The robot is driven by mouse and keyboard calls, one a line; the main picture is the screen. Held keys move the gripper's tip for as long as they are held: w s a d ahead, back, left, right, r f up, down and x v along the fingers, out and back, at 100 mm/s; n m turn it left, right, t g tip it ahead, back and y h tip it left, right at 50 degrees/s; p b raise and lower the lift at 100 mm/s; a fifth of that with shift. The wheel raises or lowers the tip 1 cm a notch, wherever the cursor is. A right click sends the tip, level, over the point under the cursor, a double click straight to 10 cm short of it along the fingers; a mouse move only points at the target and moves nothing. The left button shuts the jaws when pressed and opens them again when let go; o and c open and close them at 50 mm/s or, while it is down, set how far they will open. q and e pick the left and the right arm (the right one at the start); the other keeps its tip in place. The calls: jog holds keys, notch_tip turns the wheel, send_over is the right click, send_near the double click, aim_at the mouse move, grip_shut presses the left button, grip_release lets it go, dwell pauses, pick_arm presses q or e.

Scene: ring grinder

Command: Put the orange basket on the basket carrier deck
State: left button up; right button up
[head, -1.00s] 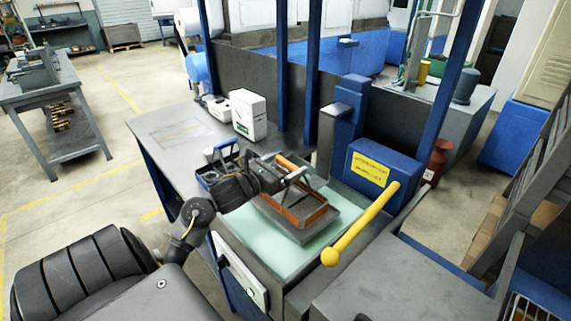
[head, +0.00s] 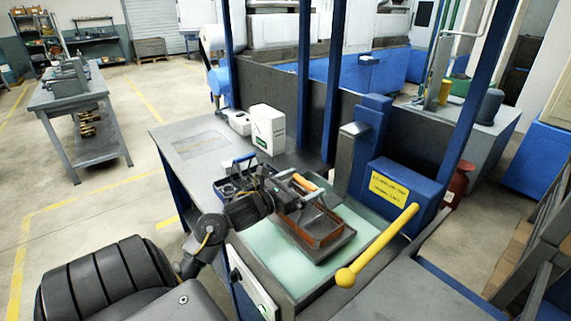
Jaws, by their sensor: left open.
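The orange basket (head: 318,230) sits on a grey deck plate (head: 343,240) over the pale green surface in the middle of the head view. Its orange handle bar (head: 304,182) shows at the top. My left gripper (head: 310,193) is open at the basket's upper side, close to the handle. Its fingers cover part of the basket, and I cannot tell whether they touch it. My right gripper is not in view.
A yellow lever (head: 378,246) with a ball end stands right of the basket. Behind it is a blue housing (head: 395,187) with a yellow label. A blue-handled tray (head: 232,185) is left of my gripper. A white box (head: 268,130) stands on the bench behind.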

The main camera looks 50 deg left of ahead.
pick_arm(q)
jog(key=s+a+b, duration=0.1)
jog(key=s+b, duration=0.2)
jog(key=s, duration=0.8)
jog(key=shift+s, duration=0.15)
jog(key=shift+f, duration=0.1)
